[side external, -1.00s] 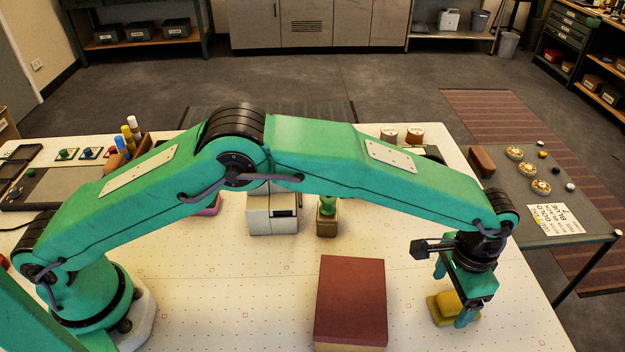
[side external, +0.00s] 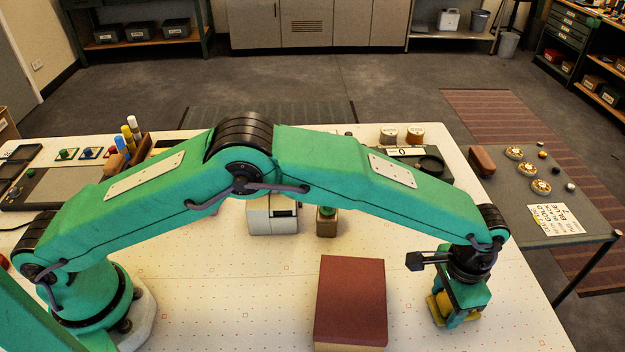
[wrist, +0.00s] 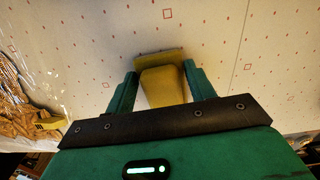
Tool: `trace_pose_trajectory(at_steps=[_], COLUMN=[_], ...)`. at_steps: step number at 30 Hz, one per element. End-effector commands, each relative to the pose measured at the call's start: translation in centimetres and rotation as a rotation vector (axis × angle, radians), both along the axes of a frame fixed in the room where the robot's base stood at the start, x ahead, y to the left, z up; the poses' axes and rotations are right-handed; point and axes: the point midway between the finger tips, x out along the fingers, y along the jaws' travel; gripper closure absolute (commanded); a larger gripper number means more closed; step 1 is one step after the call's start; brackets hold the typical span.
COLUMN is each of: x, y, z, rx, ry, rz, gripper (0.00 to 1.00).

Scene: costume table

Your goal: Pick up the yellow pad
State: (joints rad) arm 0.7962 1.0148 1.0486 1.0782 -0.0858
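The yellow pad (side external: 437,309) is at the right front of the white table. It has a yellow block on top of a wider, darker base, and my gripper partly hides it in the side view. My gripper (side external: 452,312) points down over it, with its fingers low at the pad's sides. In the wrist view the pad (wrist: 163,87) lies between the two fingers of my gripper (wrist: 160,85). The fingers are apart. A small gap shows on the left, and the right finger looks very close to the pad; contact is unclear.
A dark red box (side external: 351,300) stands left of my gripper. A grey-white block (side external: 271,214) and a small brown jar (side external: 327,222) stand behind it. The table's right edge is near. A grey side table (side external: 525,205) with several small items lies beyond it.

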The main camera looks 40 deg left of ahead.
Motion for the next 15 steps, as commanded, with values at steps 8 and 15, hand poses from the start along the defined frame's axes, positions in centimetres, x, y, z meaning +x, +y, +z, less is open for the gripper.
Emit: trace_pose_trajectory(at_steps=[8, 15], x=[0.02, 0.04], y=[-0.01, -0.03], z=[0.04, 0.58], rx=[-0.001, -0.001], ry=[-0.001, -0.002], rz=[0.000, 0.000], gripper=[0.69, 0.69])
